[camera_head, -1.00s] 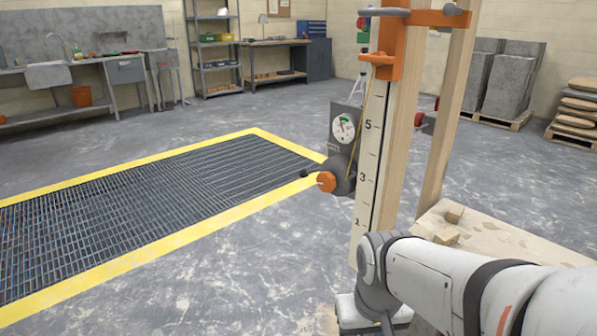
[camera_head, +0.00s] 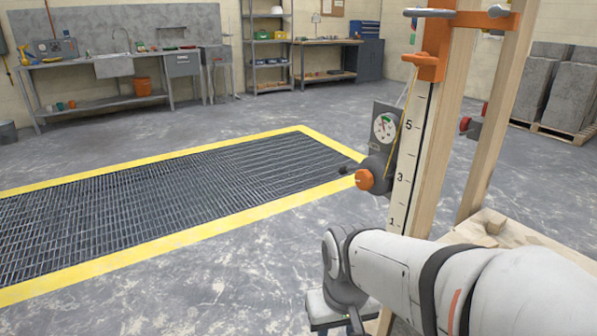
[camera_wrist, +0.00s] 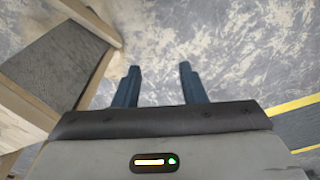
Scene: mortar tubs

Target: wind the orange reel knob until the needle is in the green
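The orange reel knob (camera_head: 364,180) sits on the left side of a dark grey reel (camera_head: 378,173) mounted low on the numbered white post (camera_head: 408,165), right of centre in the head view. Above the reel is a round white dial (camera_head: 384,127) with a green patch and a red mark; the needle's exact reading is too small to tell. A thin yellow cord runs up from the reel. My gripper, in the wrist view (camera_wrist: 155,85), is open and empty, fingers apart over bare floor. In the head view my arm is below the knob, apart from it.
Wooden uprights (camera_head: 490,120) and a wooden platform (camera_head: 500,232) stand right of the post. A yellow-edged floor grating (camera_head: 150,205) lies to the left. Benches and shelves line the back wall. Open concrete floor lies in front of the grating.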

